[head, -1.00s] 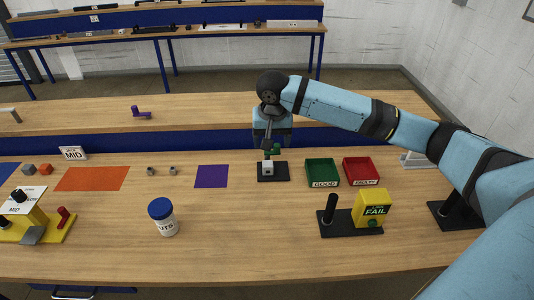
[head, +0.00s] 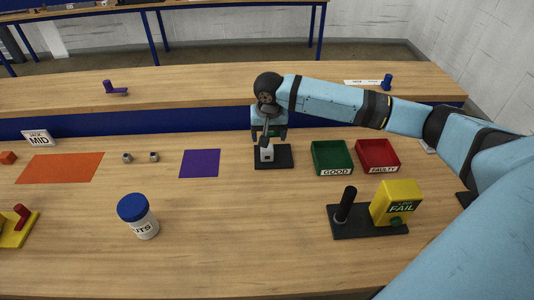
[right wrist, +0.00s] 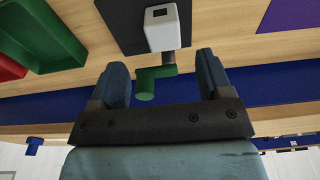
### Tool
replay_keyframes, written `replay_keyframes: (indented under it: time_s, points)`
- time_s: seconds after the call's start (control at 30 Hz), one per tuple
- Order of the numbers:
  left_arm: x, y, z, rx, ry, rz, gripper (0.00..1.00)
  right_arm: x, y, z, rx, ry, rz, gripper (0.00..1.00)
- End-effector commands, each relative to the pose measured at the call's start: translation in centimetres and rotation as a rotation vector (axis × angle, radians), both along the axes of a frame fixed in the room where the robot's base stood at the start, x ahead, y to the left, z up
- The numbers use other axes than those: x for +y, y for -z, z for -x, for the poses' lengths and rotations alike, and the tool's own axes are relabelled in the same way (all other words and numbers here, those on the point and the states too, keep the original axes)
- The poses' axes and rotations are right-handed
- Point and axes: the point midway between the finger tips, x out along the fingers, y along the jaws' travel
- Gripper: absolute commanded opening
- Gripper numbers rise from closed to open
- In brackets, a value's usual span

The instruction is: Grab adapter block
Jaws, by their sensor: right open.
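A small white block (head: 266,155) sits on a black base plate (head: 283,161) near the back edge of the front table. I cannot tell for certain which part is the adapter block. In the right wrist view the white block (right wrist: 162,30) joins a short grey stem and a green piece (right wrist: 149,83) with a rounded end. My right gripper (right wrist: 163,76) is open, its two fingers on either side of the green piece with gaps visible. My left gripper is not in view.
Green (head: 332,158) and red (head: 378,156) trays stand right of the plate. A purple mat (head: 200,163) lies to its left. A yellow FAIL box (head: 396,204) with a black post (head: 346,205) and a blue-lidded jar (head: 137,216) stand in front.

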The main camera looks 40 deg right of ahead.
Motion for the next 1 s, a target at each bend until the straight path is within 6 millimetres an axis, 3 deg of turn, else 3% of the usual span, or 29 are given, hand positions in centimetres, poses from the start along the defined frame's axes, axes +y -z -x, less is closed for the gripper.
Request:
replay_keyframes:
  time_s: [0.27,0.5,0.83,1.0]
  points:
    - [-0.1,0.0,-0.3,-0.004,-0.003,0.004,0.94,0.0,2.3,-0.2,0.001,-0.001,0.002,0.72]
    - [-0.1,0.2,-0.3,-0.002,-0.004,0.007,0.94,0.2,5.8,-0.5,0.001,0.000,0.001,0.72]
    - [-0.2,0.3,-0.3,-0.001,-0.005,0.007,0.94,0.1,6.6,-0.6,-0.001,-0.001,0.001,0.72]
    - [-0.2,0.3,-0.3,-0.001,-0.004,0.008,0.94,0.1,6.6,-0.6,-0.001,-0.001,0.001,0.36]
